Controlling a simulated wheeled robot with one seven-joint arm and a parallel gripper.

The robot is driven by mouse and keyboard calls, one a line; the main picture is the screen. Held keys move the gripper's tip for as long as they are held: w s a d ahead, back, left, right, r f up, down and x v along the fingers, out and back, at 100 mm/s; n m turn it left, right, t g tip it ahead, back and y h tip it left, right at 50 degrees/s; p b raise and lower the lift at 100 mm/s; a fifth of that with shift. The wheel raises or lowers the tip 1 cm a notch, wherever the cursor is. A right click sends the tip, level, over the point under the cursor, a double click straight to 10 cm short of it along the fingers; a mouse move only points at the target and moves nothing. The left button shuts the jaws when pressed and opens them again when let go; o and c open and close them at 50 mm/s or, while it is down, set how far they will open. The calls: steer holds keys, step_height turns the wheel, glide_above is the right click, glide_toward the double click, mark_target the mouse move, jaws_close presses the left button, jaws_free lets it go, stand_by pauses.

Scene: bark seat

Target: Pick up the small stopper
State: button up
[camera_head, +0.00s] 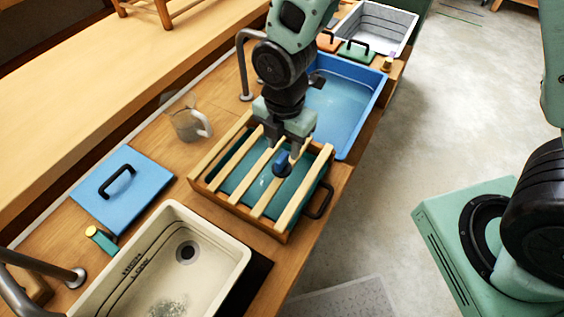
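A small blue piece (283,161), which looks like the stopper, stands on or between the wooden slats of a tray with a green-blue floor (237,183). My gripper (285,148) points down just above it. Its two dark fingers are apart, one on each side above the blue piece, with nothing visibly held between them. The view does not show whether a fingertip touches it. The base of the blue piece is hard to make out against the slats.
A glass jug (187,124) stands left of the tray. A blue lid (122,187) and a small yellow-and-green item (100,239) lie farther left. A cream sink (160,265) is in front, and a blue basin (345,104) behind right. A black handle (319,201) projects from the tray.

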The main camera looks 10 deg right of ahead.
mark_target(282, 157)
steer(key=shift+a+f+p, duration=0.15)
steer(key=shift+f+p, duration=0.05)
steer(key=shift+f, duration=1.1)
steer(key=shift+a+f+p, duration=0.1)
steer(key=shift+f+p, duration=0.1)
steer(key=shift+f, duration=1.05)
jaws_close()
